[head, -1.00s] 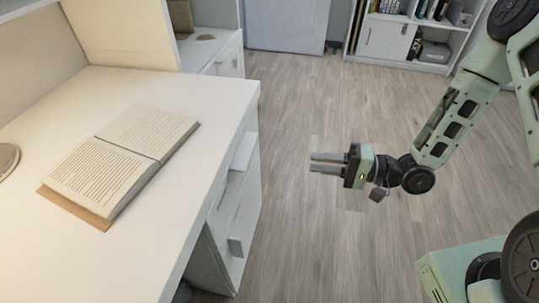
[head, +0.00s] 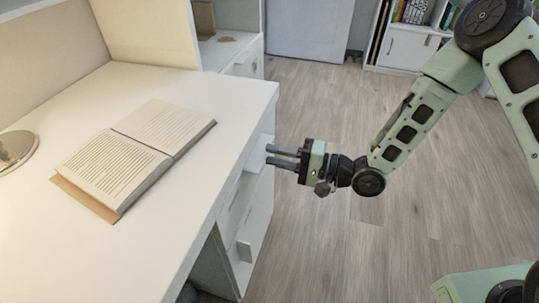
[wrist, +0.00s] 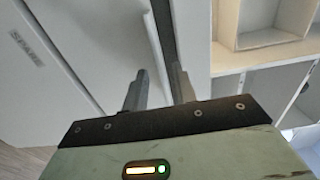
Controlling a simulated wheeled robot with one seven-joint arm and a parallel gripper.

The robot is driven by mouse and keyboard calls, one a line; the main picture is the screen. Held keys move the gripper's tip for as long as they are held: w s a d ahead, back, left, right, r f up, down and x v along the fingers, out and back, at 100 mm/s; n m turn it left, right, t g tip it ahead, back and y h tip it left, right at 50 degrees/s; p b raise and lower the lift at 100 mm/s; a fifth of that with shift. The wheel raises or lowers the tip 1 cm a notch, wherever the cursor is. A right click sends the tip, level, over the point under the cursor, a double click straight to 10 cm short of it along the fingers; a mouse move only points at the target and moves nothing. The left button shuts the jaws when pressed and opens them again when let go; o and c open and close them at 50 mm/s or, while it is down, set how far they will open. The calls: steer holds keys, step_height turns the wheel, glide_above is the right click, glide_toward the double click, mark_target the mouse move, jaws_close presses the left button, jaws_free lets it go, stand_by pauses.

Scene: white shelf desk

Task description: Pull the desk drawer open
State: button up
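The white desk (head: 190,90) fills the left of the head view. Its side has an upper drawer front (head: 237,205) and a lower front with a pale block handle (head: 244,251). The upper handle (head: 258,152) juts out below the desktop edge and is partly covered by my fingers. The drawers look shut. My gripper (head: 268,155) is level with the upper handle, its two fingers parallel and apart, pointing left at it. The wrist view also shows my gripper (wrist: 158,72) with a gap between the fingers, close to white panels. I cannot tell whether the fingers touch the handle.
An open book (head: 140,150) lies on the desktop, beside a round grey item (head: 14,150) at the left edge. A white shelf (head: 405,45) stands at the back. The wooden floor (head: 330,250) right of the desk is clear. The wrist view shows a lettered label (wrist: 27,48) on a panel.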

steer(key=shift+x, duration=1.05)
jaws_close()
steer(key=shift+d, duration=0.1)
